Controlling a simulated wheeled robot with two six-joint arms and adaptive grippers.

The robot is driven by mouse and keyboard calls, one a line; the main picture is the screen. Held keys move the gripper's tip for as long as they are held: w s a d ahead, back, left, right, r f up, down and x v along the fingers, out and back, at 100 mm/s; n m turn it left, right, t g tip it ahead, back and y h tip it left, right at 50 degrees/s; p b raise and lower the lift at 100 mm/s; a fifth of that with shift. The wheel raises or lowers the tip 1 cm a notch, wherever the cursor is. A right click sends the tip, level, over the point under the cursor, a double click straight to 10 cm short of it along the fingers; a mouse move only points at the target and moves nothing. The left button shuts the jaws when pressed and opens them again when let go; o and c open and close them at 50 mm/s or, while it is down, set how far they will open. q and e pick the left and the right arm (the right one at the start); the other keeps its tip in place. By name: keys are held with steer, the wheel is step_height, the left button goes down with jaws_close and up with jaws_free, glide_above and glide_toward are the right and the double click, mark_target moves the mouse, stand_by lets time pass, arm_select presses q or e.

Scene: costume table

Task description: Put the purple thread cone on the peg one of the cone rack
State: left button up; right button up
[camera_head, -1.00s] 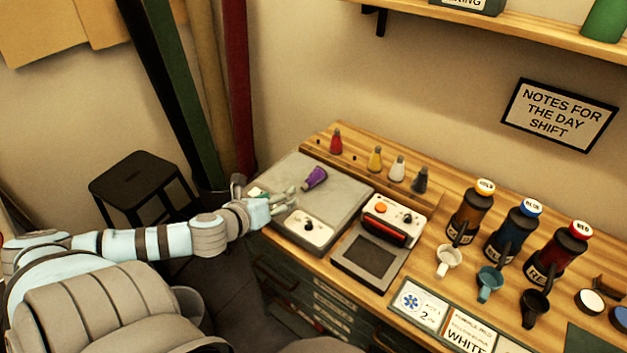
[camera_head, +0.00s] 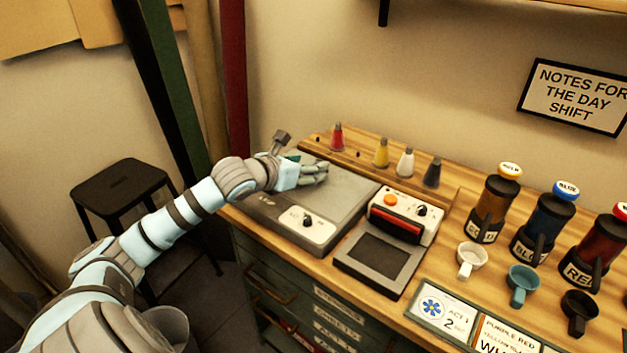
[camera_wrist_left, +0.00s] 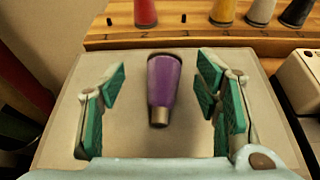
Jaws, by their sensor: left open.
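The purple thread cone (camera_wrist_left: 164,84) lies on its side on a grey slab (camera_wrist_left: 70,140), its silvery narrow tip toward my wrist. My left gripper (camera_head: 314,174) is over the slab, open, with its green-padded fingers on either side of the cone and gaps on both sides. In the head view the gripper hides the cone. The cone rack (camera_head: 350,143) is the raised wooden strip along the back. It holds red (camera_head: 337,137), yellow (camera_head: 381,153), white (camera_head: 405,162) and dark grey (camera_head: 432,172) cones. A bare peg (camera_head: 358,154) shows between red and yellow. My right gripper is out of view.
A control box with an orange button (camera_head: 390,200) stands right of the slab. Bottles and cups (camera_head: 471,258) stand farther right. A black stool (camera_head: 119,185) and leaning fabric rolls (camera_head: 233,90) are at left. The slab around the cone is clear.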

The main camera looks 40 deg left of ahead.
arm_select(q)
steer(key=x, duration=0.1)
steer(key=b+x, duration=0.1)
steer(key=x, duration=0.2)
steer(key=shift+w+d+f, duration=0.2)
steer(key=shift+d+f, duration=0.1)
steer(key=shift+w, duration=0.15)
steer(key=shift+c, duration=0.7)
steer(key=c, duration=1.1)
step_height(320, 180, up, 10)
steer(key=p, duration=0.3)
steer(key=shift+r+p, duration=0.1)
steer(key=shift+p, duration=0.2)
steer(key=shift+c, duration=0.2)
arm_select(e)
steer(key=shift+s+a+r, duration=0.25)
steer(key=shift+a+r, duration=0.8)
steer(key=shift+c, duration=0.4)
